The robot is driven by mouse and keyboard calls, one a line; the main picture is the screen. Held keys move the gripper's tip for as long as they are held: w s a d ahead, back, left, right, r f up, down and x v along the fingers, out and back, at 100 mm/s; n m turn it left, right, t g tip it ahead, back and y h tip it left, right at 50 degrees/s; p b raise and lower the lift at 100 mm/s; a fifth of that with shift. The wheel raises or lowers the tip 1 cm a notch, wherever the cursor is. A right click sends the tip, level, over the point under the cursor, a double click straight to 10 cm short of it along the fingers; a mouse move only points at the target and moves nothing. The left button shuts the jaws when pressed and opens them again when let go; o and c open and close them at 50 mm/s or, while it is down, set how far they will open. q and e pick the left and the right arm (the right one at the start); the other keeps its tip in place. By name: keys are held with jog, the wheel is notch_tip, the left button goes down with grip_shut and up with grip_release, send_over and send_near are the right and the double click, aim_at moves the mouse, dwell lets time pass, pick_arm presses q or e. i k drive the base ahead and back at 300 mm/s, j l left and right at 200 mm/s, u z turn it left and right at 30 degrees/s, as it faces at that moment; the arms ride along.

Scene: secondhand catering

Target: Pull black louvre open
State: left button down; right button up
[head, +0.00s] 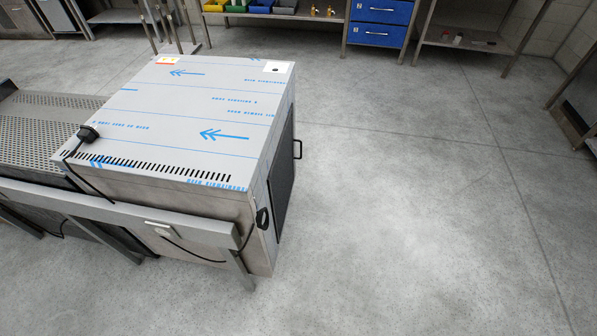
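A large steel cabinet (190,110) stands on the left, its top covered in film with blue arrows. Its right side carries a dark panel (283,180), which looks like the black louvre, seen at a steep angle. A black handle (298,149) sticks out from the panel's far part. The panel looks flush with the cabinet side, though the angle hides any slats. A black loop or plug (262,218) hangs at the near edge of that side. Neither of my grippers is in view.
A metal rail (120,210) with a leg runs along the cabinet's near side, with a black cable (190,250). A perforated steel unit (50,130) stands at the left. Blue drawers (377,28) and shelves line the back. Open concrete floor (420,190) lies right of the cabinet.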

aim_at(281, 177)
jog(key=i+l+z, duration=0.35)
jog(key=i+l, duration=0.9)
jog(key=i, duration=0.05)
